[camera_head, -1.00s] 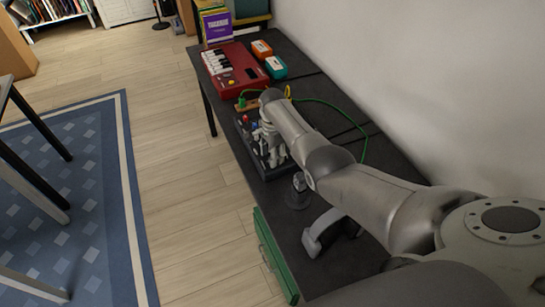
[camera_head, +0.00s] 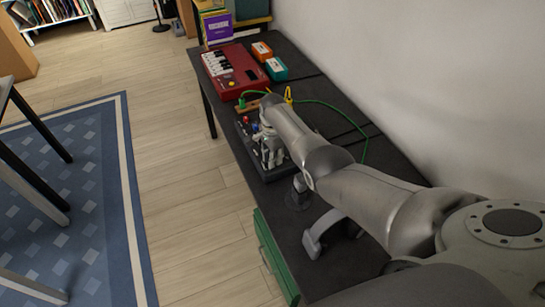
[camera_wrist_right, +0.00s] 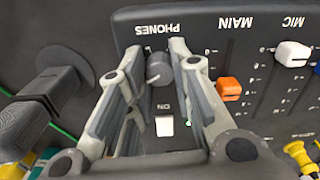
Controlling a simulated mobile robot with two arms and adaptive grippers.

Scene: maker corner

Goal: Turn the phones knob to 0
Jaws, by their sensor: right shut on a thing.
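The phones knob (camera_wrist_right: 159,69) is a small dark grey round knob beside the upside-down "PHONES" label on the dark mixer panel (camera_wrist_right: 200,20). A pale mark on it points toward the bottom of the wrist view. My right gripper (camera_wrist_right: 156,62) is shut on the knob, with one finger on either side. In the head view the right gripper (camera_head: 268,152) is down over the mixer (camera_head: 285,172), and the knob is hidden there. My left gripper is not in view.
An orange MAIN slider (camera_wrist_right: 229,88), a white MIC slider (camera_wrist_right: 292,54) and a white button (camera_wrist_right: 165,126) are close by. A red keyboard (camera_head: 232,70) lies farther along the table. A green cable (camera_head: 350,120) runs behind the mixer. A grey curved object (camera_head: 318,236) is nearer me.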

